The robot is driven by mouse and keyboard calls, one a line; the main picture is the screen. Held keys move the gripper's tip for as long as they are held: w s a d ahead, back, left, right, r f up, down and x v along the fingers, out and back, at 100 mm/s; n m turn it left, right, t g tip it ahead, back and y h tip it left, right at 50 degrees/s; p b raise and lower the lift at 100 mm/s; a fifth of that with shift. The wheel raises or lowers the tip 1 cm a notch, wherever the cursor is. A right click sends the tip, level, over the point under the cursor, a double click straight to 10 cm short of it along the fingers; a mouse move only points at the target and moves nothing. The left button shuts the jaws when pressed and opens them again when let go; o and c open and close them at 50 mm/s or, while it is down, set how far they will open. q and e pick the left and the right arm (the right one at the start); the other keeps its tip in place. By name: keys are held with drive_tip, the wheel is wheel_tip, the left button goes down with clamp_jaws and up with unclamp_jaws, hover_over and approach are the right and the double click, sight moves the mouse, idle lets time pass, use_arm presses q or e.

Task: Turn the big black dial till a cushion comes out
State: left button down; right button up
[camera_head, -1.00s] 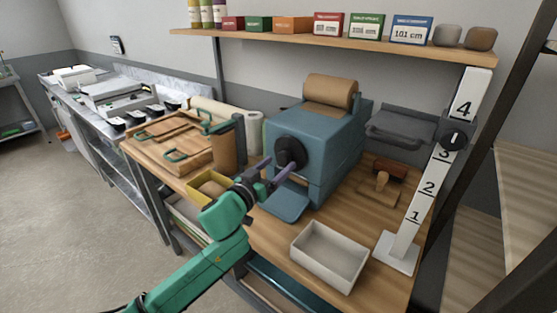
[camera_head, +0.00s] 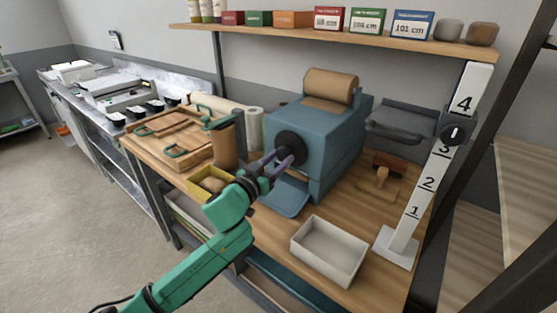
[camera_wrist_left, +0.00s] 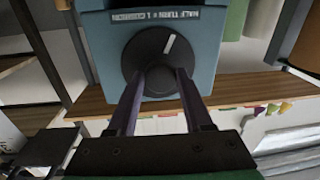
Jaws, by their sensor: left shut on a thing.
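The big black dial (camera_head: 290,140) is on the front of the blue machine (camera_head: 335,135). In the left wrist view the dial (camera_wrist_left: 140,55) is a round disc with a raised hub and a white mark, tilted off vertical. My left gripper (camera_head: 287,157) is shut on the dial's hub; its two fingers (camera_wrist_left: 160,78) close in on the hub in the left wrist view. A brown paper roll (camera_head: 332,85) sits on top of the machine. The blue chute (camera_head: 284,198) below the dial looks empty where it shows. My right gripper is not in view.
A yellow bin (camera_head: 201,193) with a brown item stands left of the machine, partly behind my arm. A white tray (camera_head: 330,250) sits in front at the right. A numbered white post (camera_head: 425,190) stands at the right. A shelf (camera_head: 330,40) runs above.

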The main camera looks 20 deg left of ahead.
use_arm(q)
drive_tip(key=m, duration=0.3)
drive_tip(key=shift+a+f+m+b, duration=0.1)
drive_tip(key=shift+m+b, duration=0.2)
drive_tip(key=shift+m, duration=0.1)
drive_tip(key=m, duration=0.5)
drive_tip(key=shift+m+t+h+b, duration=0.3)
drive_tip(key=shift+b, duration=0.1)
drive_tip(key=m+h, duration=0.1)
drive_tip(key=m, duration=0.5)
drive_tip(key=shift+w+a+b, duration=0.1)
drive_tip(key=shift+a+b, duration=0.05)
drive_tip(key=shift+b, duration=0.25)
drive_tip(key=m, duration=0.4)
drive_tip(key=shift+m, duration=0.3)
drive_tip(key=shift+h+b, duration=0.3)
drive_tip(key=shift+c, duration=1.5)
unclamp_jaws()
